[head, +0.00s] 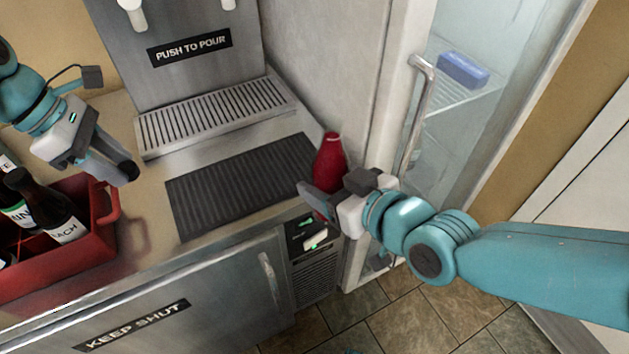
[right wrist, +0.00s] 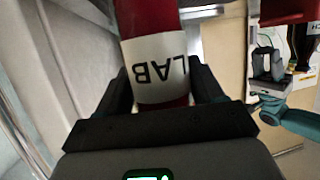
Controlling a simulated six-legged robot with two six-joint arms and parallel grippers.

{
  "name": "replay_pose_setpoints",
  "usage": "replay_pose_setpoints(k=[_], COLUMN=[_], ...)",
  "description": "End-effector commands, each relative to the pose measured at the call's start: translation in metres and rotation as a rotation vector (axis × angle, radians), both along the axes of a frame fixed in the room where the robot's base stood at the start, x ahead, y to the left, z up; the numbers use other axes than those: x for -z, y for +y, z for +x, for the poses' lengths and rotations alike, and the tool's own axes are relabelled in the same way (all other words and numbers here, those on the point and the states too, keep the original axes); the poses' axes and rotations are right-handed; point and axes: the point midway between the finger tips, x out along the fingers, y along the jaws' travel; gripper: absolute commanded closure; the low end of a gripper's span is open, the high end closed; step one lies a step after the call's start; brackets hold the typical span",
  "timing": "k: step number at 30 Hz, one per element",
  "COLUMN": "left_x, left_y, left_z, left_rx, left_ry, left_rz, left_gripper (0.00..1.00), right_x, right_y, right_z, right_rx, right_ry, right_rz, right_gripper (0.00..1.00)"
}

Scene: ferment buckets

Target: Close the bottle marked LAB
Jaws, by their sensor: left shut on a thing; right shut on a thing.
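The red bottle (head: 329,165) stands upright at the right end of the counter, beside the dark ribbed mat. In the right wrist view its white label reads LAB (right wrist: 159,70). My right gripper (head: 317,195) is shut around the bottle's body, with a finger on each side in the wrist view. The bottle's top shows a pale rim, too small to tell whether it is open. My left gripper (head: 125,172) is in the air above the red crate's right side, away from the bottle. It is shut on a small dark thing at its fingertips, mostly hidden.
A red crate (head: 104,240) at the left holds several dark bottles (head: 52,212) with white labels. The dark ribbed mat (head: 240,185) is clear. A steel dispenser with a drip grate (head: 215,115) stands behind it. A glass-doored fridge with a handle (head: 418,115) is at the right.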

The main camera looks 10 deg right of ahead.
Motion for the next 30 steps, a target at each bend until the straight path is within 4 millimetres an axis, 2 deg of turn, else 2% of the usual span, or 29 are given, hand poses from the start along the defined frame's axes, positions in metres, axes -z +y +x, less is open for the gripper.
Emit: replay_pose_setpoints(k=[1,6,30], left_x=[0.0093,0.0150,0.0146], left_y=[0.0000,0.0001,-0.0002], left_z=[0.0000,0.0000,-0.0005], left_rx=[0.000,0.000,0.000], left_ry=[-0.001,-0.001,-0.001], left_rz=[0.000,0.000,0.000], left_gripper=[0.90,0.90,0.90], right_x=[0.0018,-0.0008,-0.0022], right_y=[-0.0017,-0.0044,-0.0053], right_z=[-0.0022,-0.0079,-0.0090], right_rx=[0.002,0.001,0.001], right_ry=[-0.009,-0.005,-0.004], right_rz=[0.003,0.003,0.003], right_gripper=[0.97,0.97,0.97])
